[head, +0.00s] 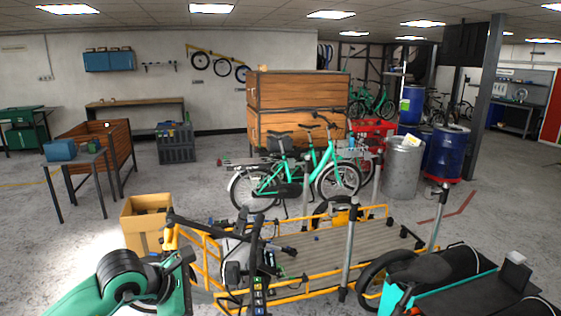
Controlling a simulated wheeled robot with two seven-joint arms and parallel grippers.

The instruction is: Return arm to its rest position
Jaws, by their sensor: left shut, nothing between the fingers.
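My left arm comes in at the bottom left with green and black links. My left gripper (183,262) is at its end, shut and empty, close to the black handlebar of the cargo bike in front of me. The yellow-framed cargo bike (350,246) has a grey slatted deck and stands just right of the gripper. How far the gripper is from the handlebar is hard to tell. My right gripper is not in view.
A cardboard box (143,226) stands on the floor just beyond my left arm. A teal and black cargo bike (450,290) fills the lower right. A green bike (290,180) stands before wooden crates (296,92).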

